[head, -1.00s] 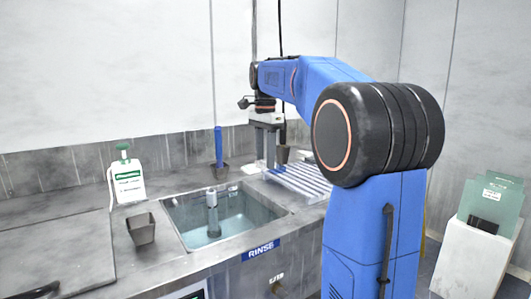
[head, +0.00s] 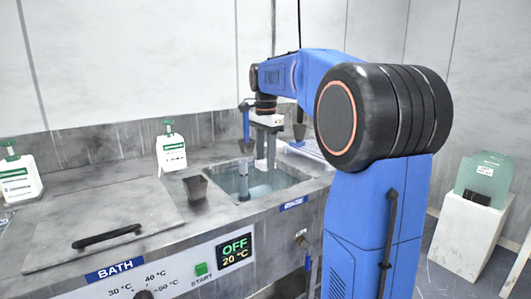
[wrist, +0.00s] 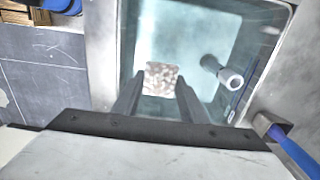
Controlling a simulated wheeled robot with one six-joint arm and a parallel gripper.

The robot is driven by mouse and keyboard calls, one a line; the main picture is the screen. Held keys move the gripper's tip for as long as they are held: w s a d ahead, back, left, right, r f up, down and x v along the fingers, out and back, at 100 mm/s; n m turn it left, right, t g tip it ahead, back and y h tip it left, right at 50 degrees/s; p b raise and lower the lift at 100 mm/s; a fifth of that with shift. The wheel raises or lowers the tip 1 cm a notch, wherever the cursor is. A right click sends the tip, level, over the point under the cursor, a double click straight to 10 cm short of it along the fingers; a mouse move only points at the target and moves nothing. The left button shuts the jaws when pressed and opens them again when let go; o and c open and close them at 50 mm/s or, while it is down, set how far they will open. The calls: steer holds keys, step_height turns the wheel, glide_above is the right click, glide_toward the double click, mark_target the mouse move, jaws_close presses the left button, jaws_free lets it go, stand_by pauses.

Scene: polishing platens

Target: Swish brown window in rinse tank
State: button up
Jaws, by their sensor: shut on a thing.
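The rinse tank (head: 286,187) is an open sink set in the grey counter, with pale blue-green water. A grey upright tube (head: 243,184) stands in it and also shows in the wrist view (wrist: 229,77). My gripper (head: 265,164) points down over the tank. In the wrist view my gripper (wrist: 160,80) is shut on the brown window (wrist: 160,78), a small speckled brown-and-white square between the fingertips. The window is seen against the tank's water; I cannot tell whether it touches the water. In the head view it is too small to make out.
A blue-handled tool (head: 246,122) stands in a holder behind the tank. A dark cup (head: 195,187) stands left of the tank, with a white bottle (head: 171,152) behind it. The lidded bath (head: 101,221) is further left.

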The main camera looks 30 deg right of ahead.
step_height(320, 180, down, 13)
stand_by(1.1)
stand_by(0.6)
steer(key=shift+r, duration=0.95)
steer(key=shift+f, duration=0.1)
steer(key=shift+f, duration=0.95)
steer(key=shift+r, duration=0.1)
stand_by(0.4)
steer(key=shift+r, duration=6)
